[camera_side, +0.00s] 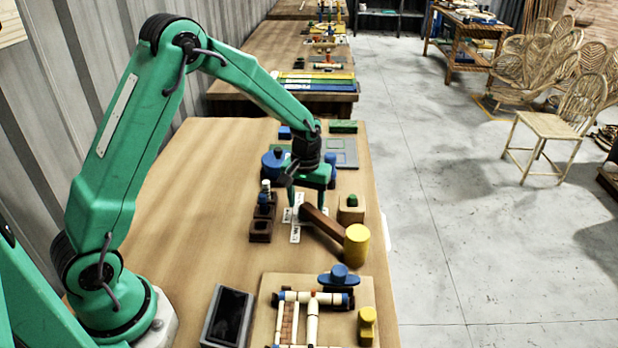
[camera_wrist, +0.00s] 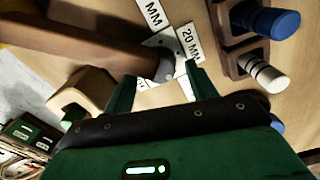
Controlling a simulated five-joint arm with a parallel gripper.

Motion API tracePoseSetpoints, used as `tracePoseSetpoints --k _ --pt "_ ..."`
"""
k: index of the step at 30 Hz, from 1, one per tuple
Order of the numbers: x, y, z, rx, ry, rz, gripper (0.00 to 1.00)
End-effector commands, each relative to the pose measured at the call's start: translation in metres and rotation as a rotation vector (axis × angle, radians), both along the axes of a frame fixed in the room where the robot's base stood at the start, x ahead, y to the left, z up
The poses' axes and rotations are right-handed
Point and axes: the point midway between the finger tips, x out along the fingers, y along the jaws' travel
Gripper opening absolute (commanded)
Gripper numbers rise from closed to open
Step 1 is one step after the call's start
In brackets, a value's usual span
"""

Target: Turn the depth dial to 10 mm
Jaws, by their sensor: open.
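White labels (camera_side: 296,231) lie in a cross pattern on the table under my gripper; in the wrist view one label (camera_wrist: 190,43) reads "20 MM" and another (camera_wrist: 153,14) shows "MM". A brown bar (camera_side: 322,223) with a yellow cylinder (camera_side: 357,244) on its far end reaches out from the labels; I cannot tell whether it is the dial's pointer. In the wrist view the bar (camera_wrist: 75,38) ends at a grey rounded piece (camera_wrist: 163,68). My gripper (camera_side: 307,203) is open, fingers down, on either side of this end. Contact cannot be told. The 10 mm label is not readable.
Brown blocks with a blue and a silver peg (camera_wrist: 268,75) stand close to my gripper. A wooden block with a green top (camera_side: 351,210) is to the right. A blue round object (camera_side: 275,163) stands behind. A jig board (camera_side: 268,285) and dark tray (camera_side: 228,318) are in front.

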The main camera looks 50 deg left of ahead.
Motion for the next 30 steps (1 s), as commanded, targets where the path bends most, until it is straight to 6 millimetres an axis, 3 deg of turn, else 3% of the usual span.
tracePoseSetpoints --k 6,15,22,30 --pt "-0.0003 -0.0001 -0.0137 -0.001 0.001 0.0 0.57" --pt "-0.0002 0.0 -0.015 0.0 0.0 0.0 0.57" --pt "-0.0002 0.0 -0.0148 0.0 0.0 0.0 0.12" --pt "-0.0002 0.0 -0.0146 0.0 0.0 0.016 0.12"
